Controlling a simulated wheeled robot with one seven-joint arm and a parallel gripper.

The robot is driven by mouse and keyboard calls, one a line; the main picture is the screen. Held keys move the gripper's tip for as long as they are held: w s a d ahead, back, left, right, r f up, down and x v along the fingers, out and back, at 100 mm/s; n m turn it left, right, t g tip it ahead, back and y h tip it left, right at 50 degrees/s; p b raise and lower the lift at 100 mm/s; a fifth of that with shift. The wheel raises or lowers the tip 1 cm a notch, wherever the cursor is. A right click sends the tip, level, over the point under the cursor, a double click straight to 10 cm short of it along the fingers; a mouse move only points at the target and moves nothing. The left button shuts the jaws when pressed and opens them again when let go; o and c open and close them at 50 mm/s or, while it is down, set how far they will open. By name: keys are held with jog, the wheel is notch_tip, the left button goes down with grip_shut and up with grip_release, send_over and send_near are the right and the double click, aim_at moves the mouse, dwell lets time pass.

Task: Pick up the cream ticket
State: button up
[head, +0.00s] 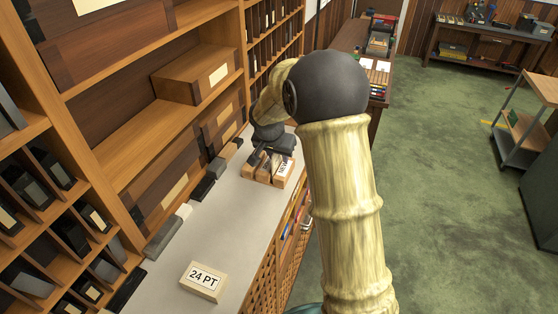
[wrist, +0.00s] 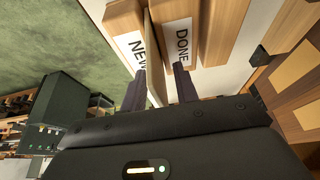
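In the wrist view, the cream ticket (wrist: 155,75) is a thin upright card seen nearly edge-on, between a wooden block labelled NEW (wrist: 127,30) and one labelled DONE (wrist: 184,28). My gripper (wrist: 160,92) is open, with one dark finger on each side of the ticket. A gap shows between the ticket and the right finger; the left finger is very close to it, and I cannot tell if they touch. In the head view, my gripper (head: 272,148) is over the wooden blocks (head: 263,172) on the grey counter; I cannot make out the ticket there.
A block labelled 24 PT (head: 204,280) sits near on the grey counter (head: 228,222). Dark and grey bars line the counter's back along the wooden shelves (head: 140,130). Green floor (head: 440,180) is open at right, with a trolley (head: 523,120) beyond.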

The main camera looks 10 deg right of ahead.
jog(key=shift+c, duration=0.2)
grip_shut()
notch_tip(320, 180, up, 10)
jog(key=b, duration=0.3)
dwell(0.6)
